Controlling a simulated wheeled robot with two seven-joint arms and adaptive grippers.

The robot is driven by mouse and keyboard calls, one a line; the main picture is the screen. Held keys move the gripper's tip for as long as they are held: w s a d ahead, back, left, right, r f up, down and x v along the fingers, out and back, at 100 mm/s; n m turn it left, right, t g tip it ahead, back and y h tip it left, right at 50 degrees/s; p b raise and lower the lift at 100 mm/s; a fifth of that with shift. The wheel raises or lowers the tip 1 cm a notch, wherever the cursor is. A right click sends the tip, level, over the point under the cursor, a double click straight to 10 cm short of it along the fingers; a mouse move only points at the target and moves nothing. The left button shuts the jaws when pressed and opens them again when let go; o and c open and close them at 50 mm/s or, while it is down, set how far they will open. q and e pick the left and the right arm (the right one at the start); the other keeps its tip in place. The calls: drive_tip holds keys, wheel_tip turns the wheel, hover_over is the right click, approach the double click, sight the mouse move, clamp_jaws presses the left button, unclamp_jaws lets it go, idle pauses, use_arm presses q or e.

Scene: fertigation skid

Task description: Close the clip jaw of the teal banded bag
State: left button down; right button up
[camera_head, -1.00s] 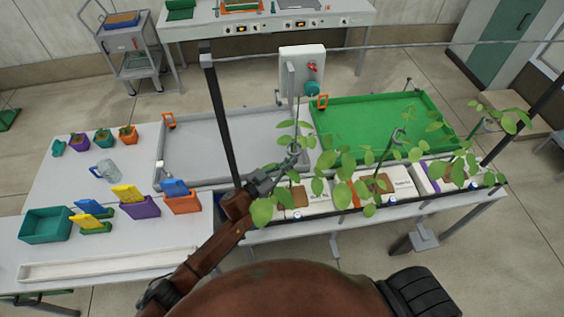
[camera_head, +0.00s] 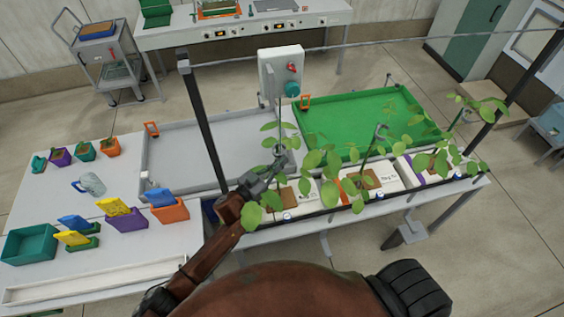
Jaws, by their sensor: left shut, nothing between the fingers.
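Three white grow bags with plants stand in a row along the table's front edge. The left bag (camera_head: 300,196) is closest to my left gripper; its band colour is hidden by leaves and my arm. The middle bag (camera_head: 385,176) shows an orange band and the right bag a purple band (camera_head: 434,178). A small grey clip (camera_head: 280,151) hangs at the left plant's stem; whether its jaw is open is too small to tell. My left gripper (camera_head: 277,166) is shut and empty just below this clip, among the leaves; I cannot tell whether they touch. My right gripper is out of view.
Grey clips also show at the middle plant (camera_head: 382,131) and right plant. A grey tray (camera_head: 180,165) and green tray (camera_head: 350,120) lie behind the bags. Coloured bins and pots fill the left table.

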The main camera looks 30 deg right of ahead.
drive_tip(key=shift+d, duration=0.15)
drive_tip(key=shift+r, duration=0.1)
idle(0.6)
